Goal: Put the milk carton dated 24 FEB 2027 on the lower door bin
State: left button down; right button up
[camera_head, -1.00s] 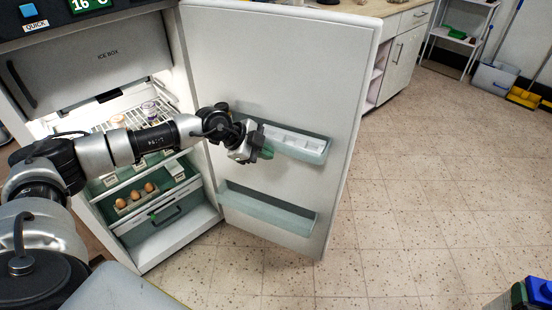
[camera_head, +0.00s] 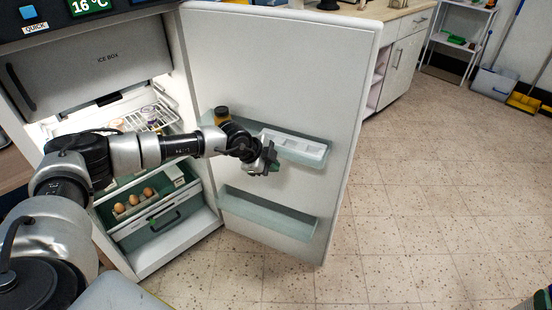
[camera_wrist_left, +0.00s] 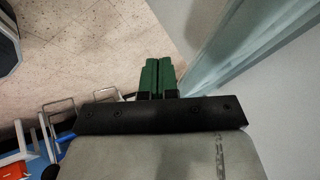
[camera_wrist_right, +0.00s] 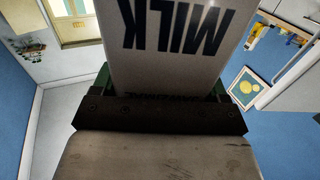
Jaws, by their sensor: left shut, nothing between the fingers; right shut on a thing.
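The milk carton shows in the right wrist view as a white panel (camera_wrist_right: 175,40) with upside-down "MILK" lettering. My right gripper (camera_wrist_right: 170,92) is shut on it; no date is readable. The lower door bin (camera_head: 267,213) is a pale green-blue tray low on the open fridge door, and it looks empty. My left gripper (camera_head: 272,165) is shut and empty, in front of the door between the two bins. Its green fingers (camera_wrist_left: 160,75) are together in the left wrist view, left of a pale bin wall.
The upper door bin (camera_head: 293,153) holds a white tray and, at its left end, a dark-capped amber container (camera_head: 222,116). The fridge (camera_head: 105,65) stands open, with eggs (camera_head: 134,201) inside. The floor right of the door (camera_head: 430,210) is clear.

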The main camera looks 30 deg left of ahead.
pick_arm(q)
jog(key=shift+w+a+r, duration=0.1)
jog(key=shift+w+a, duration=0.05)
jog(key=shift+w, duration=1.4)
